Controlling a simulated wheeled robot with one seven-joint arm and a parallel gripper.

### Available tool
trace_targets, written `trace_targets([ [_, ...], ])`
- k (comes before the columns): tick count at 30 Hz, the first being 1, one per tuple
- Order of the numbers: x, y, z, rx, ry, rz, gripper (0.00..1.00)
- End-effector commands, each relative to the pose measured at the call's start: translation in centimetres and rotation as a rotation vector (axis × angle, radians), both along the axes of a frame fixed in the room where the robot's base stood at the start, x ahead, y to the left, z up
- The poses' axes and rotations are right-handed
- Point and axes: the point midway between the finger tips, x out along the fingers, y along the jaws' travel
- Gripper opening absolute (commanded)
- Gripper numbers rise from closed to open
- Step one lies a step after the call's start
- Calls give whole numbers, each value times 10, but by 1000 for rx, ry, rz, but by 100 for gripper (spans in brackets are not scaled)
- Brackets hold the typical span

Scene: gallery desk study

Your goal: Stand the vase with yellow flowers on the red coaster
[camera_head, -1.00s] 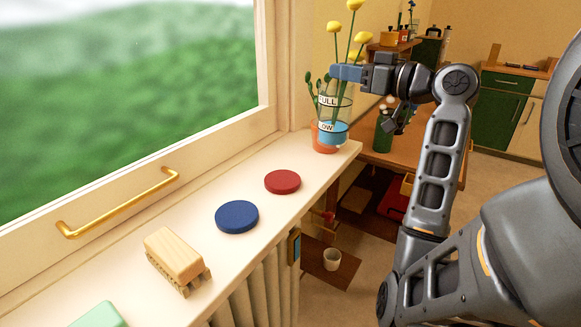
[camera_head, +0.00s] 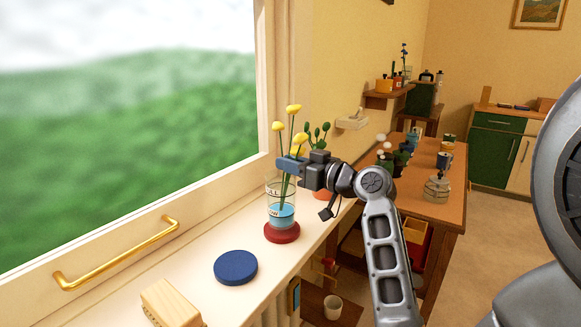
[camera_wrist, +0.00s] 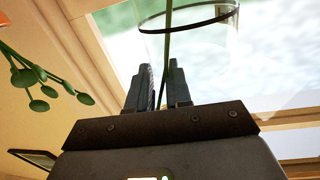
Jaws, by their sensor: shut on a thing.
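The vase with yellow flowers (camera_head: 282,212) is clear glass with blue water and tall green stems. In the head view it is upright over the red coaster (camera_head: 282,236). Its base looks on or very close to the coaster; I cannot tell if they touch. My gripper (camera_head: 286,165) is above the vase's rim, at the stems, and is shut on the flowers of the vase. In the wrist view, a green stem runs down between the fingers of my gripper (camera_wrist: 160,88), and the vase's rim (camera_wrist: 190,28) shows beyond them.
A blue coaster (camera_head: 236,267) and a wooden brush (camera_head: 172,304) lie nearer on the white sill. A potted green plant (camera_head: 322,193) stands behind the vase, close to my gripper. The window with its gold handle (camera_head: 120,255) borders the sill's left side.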

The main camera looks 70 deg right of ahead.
Motion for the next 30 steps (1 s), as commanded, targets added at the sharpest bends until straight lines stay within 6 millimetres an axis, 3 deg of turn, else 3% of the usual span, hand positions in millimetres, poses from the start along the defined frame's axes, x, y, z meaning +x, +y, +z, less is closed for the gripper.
trace_targets([
  [15,0,0,-13,-2,-3,1,0],
  [16,0,0,-14,-1,-1,1,21],
  [21,0,0,-13,0,-1,1,37],
  [24,0,0,-13,0,-1,1,45],
  [30,0,0,-13,0,-1,1,45],
])
